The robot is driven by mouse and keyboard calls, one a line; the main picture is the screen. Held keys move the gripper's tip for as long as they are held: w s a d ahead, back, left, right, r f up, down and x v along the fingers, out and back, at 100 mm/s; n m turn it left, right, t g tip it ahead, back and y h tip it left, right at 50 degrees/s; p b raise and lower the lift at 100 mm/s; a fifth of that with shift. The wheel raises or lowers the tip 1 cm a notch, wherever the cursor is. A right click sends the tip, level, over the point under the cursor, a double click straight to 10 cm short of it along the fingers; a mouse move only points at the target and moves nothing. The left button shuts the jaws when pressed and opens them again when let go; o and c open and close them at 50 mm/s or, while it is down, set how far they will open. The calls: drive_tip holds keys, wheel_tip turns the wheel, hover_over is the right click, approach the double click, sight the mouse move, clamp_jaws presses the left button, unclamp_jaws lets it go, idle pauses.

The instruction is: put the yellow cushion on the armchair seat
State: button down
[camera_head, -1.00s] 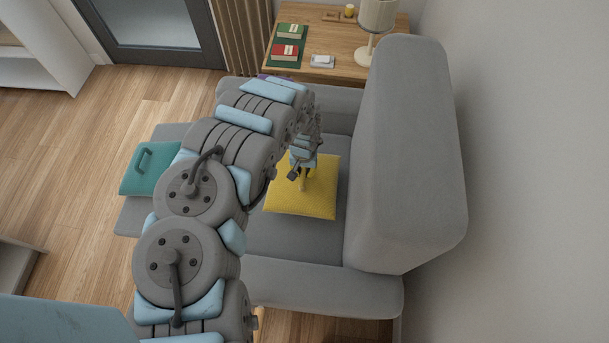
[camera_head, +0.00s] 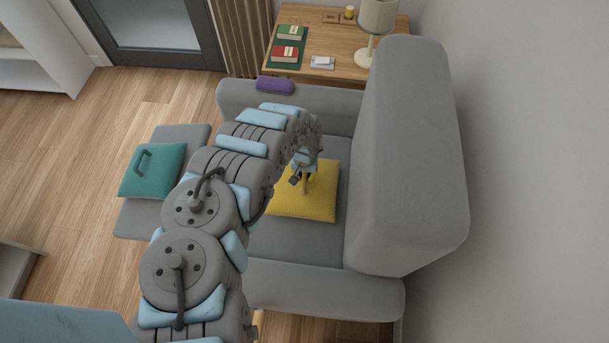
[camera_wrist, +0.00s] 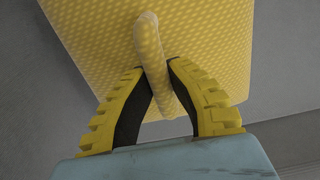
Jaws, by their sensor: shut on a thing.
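The yellow cushion (camera_head: 318,199) shows over the seat of the grey armchair (camera_head: 280,246) in the head view. It lies flat beside the chair's tall backrest. I cannot tell whether it rests on the seat or hangs just above it. My gripper (camera_head: 305,183) is above the cushion and shut on its handle loop. In the wrist view, both black and yellow fingers (camera_wrist: 160,90) press on the loop of the cushion (camera_wrist: 205,35). My arm hides the left part of the seat and the cushion's left edge.
A teal cushion with a handle (camera_head: 153,170) lies on the grey footrest (camera_head: 140,222) at left. A purple roll (camera_head: 275,85) lies on the far armrest. A wooden side table (camera_head: 334,40) behind it holds books, a lamp (camera_head: 375,25) and small items.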

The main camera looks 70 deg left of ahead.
drive_tip(key=c, duration=1.1)
unclamp_jaws()
drive_tip(key=shift+f, duration=0.1)
drive_tip(key=shift+r+p, duration=1.65)
drive_tip(key=shift+r, duration=4.5)
